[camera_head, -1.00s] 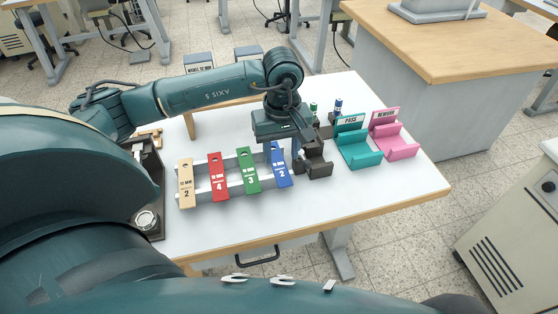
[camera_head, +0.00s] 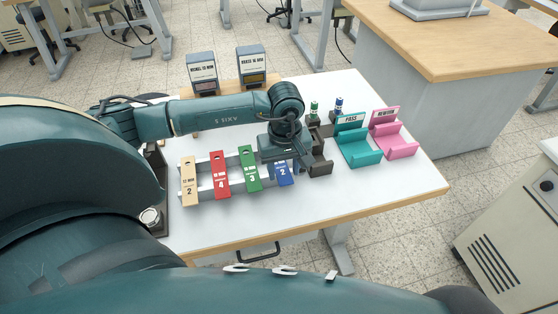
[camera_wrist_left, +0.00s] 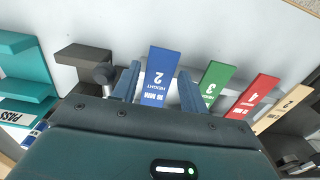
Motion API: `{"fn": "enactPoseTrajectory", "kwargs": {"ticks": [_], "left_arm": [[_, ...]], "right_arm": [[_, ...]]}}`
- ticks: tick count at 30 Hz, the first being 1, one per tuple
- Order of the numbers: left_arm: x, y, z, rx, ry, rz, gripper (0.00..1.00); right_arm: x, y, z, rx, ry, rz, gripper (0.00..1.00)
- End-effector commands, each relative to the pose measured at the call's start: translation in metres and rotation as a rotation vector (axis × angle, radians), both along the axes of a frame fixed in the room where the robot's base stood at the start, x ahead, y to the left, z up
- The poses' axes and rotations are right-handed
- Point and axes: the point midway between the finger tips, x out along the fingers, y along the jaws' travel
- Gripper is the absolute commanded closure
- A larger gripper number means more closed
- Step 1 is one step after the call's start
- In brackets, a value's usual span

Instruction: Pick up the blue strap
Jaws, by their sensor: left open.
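In the left wrist view the blue strap (camera_wrist_left: 160,76) lies between the two fingers of my left gripper (camera_wrist_left: 159,72), which are apart, one on each side. I cannot tell whether either finger touches it. My right gripper is not in view.
Green (camera_head: 249,168), red (camera_head: 219,174) and tan (camera_head: 189,181) straps lie to the left. A dark holder (camera_head: 320,165) stands close to the right of the gripper. Teal PASS (camera_head: 361,155) and pink (camera_head: 400,147) stands are farther right. The front table surface is clear.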

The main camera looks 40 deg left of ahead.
Motion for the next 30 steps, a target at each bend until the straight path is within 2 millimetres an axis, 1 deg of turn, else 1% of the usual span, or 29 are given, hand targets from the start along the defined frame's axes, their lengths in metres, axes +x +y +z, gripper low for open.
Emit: {"fn": "enactPoseTrajectory", "kwargs": {"ticks": [5,15,18,23,26,28,30], "left_arm": [[0.0,0.0,-0.002,0.0,0.0,0.0,0.56],[0.0,0.0,-0.001,0.001,0.001,0.0,0.83],[0.0,0.0,-0.001,0.0,0.0,0.0,0.9],[0.0,0.0,-0.001,0.001,0.001,0.0,0.9],[0.0,0.0,0.002,0.0,0.001,0.0,0.9],[0.001,0.0,0.008,0.0,-0.004,0.0,0.9],[0.001,0.001,0.02,0.0,-0.006,0.0,0.9]], "right_arm": [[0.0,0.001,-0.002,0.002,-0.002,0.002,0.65],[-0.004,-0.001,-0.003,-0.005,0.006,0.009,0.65],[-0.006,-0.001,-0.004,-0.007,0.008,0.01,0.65],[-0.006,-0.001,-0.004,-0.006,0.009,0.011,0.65],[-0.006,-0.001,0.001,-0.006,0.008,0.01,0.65],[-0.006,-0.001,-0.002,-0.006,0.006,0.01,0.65],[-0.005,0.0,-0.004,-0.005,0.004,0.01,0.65]]}}
